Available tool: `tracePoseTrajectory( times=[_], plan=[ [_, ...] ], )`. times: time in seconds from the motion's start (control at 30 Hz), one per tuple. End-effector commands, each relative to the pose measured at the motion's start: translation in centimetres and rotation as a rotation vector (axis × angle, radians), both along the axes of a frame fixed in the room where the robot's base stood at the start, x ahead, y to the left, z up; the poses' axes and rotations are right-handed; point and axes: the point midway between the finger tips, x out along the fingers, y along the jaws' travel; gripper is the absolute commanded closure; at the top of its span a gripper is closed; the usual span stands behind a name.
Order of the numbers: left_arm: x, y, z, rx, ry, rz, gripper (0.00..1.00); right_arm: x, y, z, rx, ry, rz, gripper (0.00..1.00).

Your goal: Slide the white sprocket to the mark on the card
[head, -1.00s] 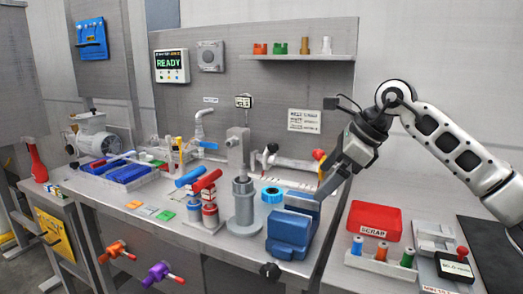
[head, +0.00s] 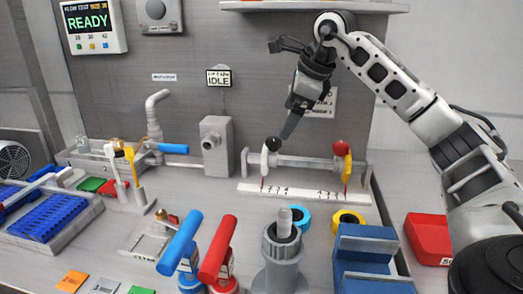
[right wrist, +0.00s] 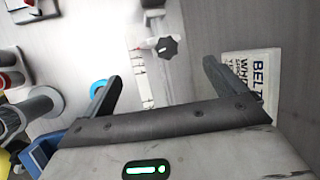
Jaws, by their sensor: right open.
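The white sprocket (head: 265,162) sits upright near the left end of a horizontal grey rod (head: 305,162). It carries a black knob (head: 273,143), which also shows in the right wrist view (right wrist: 168,47). A yellow sprocket (head: 342,165) with a red knob (head: 342,147) is near the rod's right end. The white card (head: 305,192) with printed marks lies below the rod, and red pointers reach down towards it. My right gripper (head: 287,132) is open and empty, just above and right of the black knob, apparently not touching it. My left gripper is not in view.
A blue vise (head: 368,260), a grey post (head: 283,258) and red (head: 218,248) and blue (head: 180,243) handles stand in front. Blue (head: 300,216) and yellow (head: 347,220) rings lie near the card. A grey box (head: 216,146) stands left of the rod.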

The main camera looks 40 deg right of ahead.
Motion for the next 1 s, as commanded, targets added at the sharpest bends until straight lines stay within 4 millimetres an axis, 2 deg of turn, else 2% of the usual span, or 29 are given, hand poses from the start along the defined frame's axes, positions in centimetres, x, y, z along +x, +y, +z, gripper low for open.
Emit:
tracePoseTrajectory(
  times=[0.1,0.5,0.7,1.0],
  plan=[
    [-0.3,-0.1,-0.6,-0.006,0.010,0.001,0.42,1.2,0.2,-2.7,0.002,0.006,0.002,0.04],
    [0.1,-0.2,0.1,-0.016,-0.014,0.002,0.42,4.8,0.7,-9.8,0.002,0.003,0.002,0.04],
    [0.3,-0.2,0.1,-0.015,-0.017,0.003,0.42,5.8,0.8,-11.5,0.002,0.001,0.002,0.04],
    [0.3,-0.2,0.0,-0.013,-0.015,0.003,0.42,6.0,0.8,-11.9,0.001,0.000,0.002,0.04]
  ],
)
